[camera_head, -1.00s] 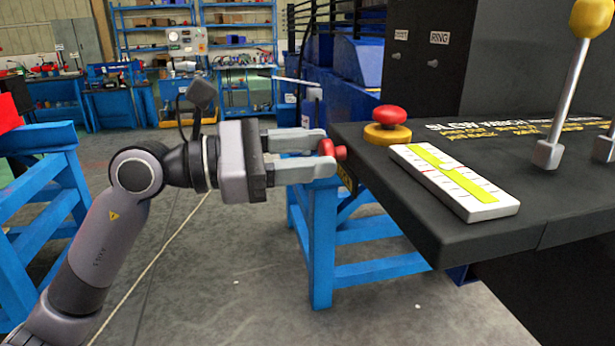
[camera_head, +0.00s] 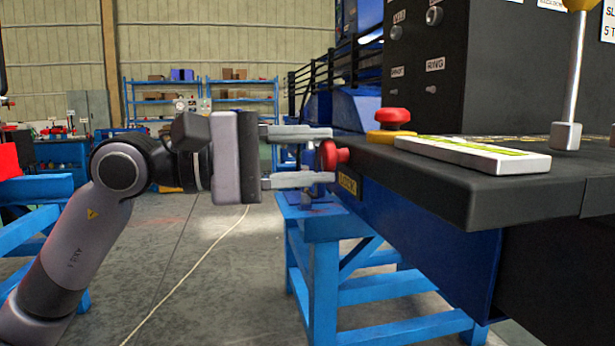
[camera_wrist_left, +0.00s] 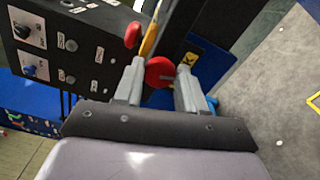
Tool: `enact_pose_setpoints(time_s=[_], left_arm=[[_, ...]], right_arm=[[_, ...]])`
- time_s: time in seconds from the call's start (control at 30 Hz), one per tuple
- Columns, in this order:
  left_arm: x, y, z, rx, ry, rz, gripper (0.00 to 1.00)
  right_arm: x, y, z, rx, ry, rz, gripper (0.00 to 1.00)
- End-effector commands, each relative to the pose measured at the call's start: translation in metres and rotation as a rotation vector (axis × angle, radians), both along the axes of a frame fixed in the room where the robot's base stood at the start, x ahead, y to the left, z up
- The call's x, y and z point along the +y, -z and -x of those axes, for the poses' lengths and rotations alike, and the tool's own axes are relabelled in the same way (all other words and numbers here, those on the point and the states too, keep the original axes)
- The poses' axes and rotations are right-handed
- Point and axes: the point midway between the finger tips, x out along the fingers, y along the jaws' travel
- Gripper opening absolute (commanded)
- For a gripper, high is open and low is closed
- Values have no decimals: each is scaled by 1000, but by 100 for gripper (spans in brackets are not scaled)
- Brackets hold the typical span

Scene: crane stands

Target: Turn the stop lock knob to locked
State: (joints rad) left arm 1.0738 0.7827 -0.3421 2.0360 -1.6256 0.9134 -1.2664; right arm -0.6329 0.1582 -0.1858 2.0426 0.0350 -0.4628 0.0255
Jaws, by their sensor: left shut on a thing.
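The red stop lock knob (camera_head: 334,155) sticks out from the left side of the black console, below its top edge. It also shows in the left wrist view (camera_wrist_left: 160,72), between the fingertips. My left gripper (camera_head: 328,157) reaches it from the left and is shut on it, one finger on each side. Its fingers also show in the left wrist view (camera_wrist_left: 158,78). A small yellow label (camera_head: 348,184) with dark print sits beside the knob. The knob's pointer position cannot be read. My right gripper is not in view.
A red mushroom button on a yellow base (camera_head: 392,122) stands on the console top (camera_head: 470,195), near a white strip with yellow (camera_head: 475,153). A lever (camera_head: 571,90) rises at the right. Blue stands (camera_head: 325,270) are below. Open floor lies at the left.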

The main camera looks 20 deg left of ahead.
Motion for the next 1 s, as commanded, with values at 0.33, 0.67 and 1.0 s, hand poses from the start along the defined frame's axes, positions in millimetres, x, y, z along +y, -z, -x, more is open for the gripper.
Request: enact_pose_setpoints(time_s=[0.33, 0.67, 1.0], left_arm=[[0, 2, 0, -166, -1, -115, 10], [0, 1, 0, -220, -1, -151, 10], [0, 1, 0, -223, 0, -153, 10]], right_arm=[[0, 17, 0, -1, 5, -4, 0], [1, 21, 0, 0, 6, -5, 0], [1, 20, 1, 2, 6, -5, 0]])
